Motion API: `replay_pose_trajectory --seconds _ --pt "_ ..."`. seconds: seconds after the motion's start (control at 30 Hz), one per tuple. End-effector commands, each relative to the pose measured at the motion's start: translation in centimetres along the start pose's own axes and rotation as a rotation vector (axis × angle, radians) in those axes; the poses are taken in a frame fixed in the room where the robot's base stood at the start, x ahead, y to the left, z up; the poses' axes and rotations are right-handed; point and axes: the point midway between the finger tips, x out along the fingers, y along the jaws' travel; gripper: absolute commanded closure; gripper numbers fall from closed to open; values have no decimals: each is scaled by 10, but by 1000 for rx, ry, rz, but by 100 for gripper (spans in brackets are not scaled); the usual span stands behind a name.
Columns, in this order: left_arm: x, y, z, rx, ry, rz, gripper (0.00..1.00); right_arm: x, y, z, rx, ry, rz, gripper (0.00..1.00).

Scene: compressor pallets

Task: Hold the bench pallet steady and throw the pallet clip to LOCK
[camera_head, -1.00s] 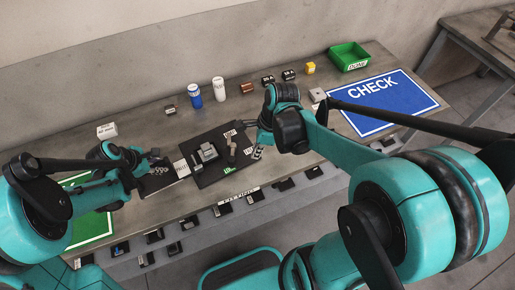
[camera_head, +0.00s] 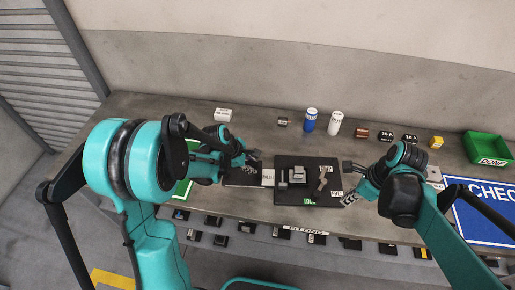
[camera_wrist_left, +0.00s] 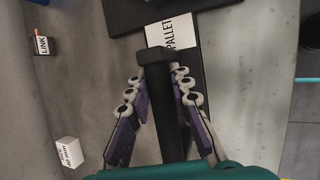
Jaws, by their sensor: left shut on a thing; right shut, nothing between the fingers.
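The bench pallet (camera_head: 282,198) is a dark square plate on the bench, with a grey block-like unit (camera_head: 297,175) and a small brownish lever (camera_head: 323,181), which looks like the clip, on it. Small labels sit around it, one green at its front edge; most are too small to read. My left gripper (camera_head: 252,160) is at the pallet's left side. In the left wrist view its fingers (camera_wrist_left: 160,90) close on a black bar-like handle (camera_wrist_left: 158,70), beside the white PALLET label (camera_wrist_left: 172,32). My right gripper (camera_head: 347,182) is shut and empty, just right of the pallet, apart from the lever.
A white box (camera_head: 223,115), a blue can (camera_head: 310,120), a white can (camera_head: 335,123) and small parts line the back. A green DONE bin (camera_head: 489,148) and blue CHECK mat (camera_head: 480,220) are at the right.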

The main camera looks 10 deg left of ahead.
Motion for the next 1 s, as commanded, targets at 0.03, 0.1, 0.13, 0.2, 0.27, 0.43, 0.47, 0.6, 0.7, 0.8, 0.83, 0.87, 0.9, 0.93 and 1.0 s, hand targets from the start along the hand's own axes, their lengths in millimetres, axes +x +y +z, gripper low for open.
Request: replay_pose_trajectory --seconds 0.03,0.1,0.13,0.2,0.27,0.43,0.47,0.6,0.7,0.8,0.83,0.87,0.9,0.93,1.0 --pt "0 1 -1 -2 1 2 100 0 0 0 0 0 0 100" --pt "0 1 -1 -2 1 2 100 0 0 0 0 0 0 100" --pt "0 1 -1 -2 1 3 100 0 0 0 0 0 0 100" --pt "0 1 -1 -2 1 3 100 0 0 0 0 0 0 100" --pt "0 1 -1 -2 1 2 67 0 0 0 0 0 0 100" --pt "0 1 0 -1 1 2 55 0 0 0 0 0 0 100" --pt "0 1 0 -1 1 1 55 0 0 0 0 0 0 100" --pt "-1 0 0 -1 1 1 55 0 0 0 0 0 0 100" --pt "-6 0 0 -1 1 1 55 0 0 0 0 0 0 100" --pt "-19 0 0 -3 0 1 55 0 0 0 0 0 0 100" --pt "-24 0 0 -3 0 2 55 0 0 0 0 0 0 100" --pt "-30 0 0 -3 1 2 55 0 0 0 0 0 0 100" --pt "-39 0 -1 -3 1 2 55 0 0 0 0 0 0 100" --pt "-46 0 -1 -3 1 2 55 0 0 0 0 0 0 100" --pt "-61 0 -1 -4 1 2 55 0 0 0 0 0 0 100"
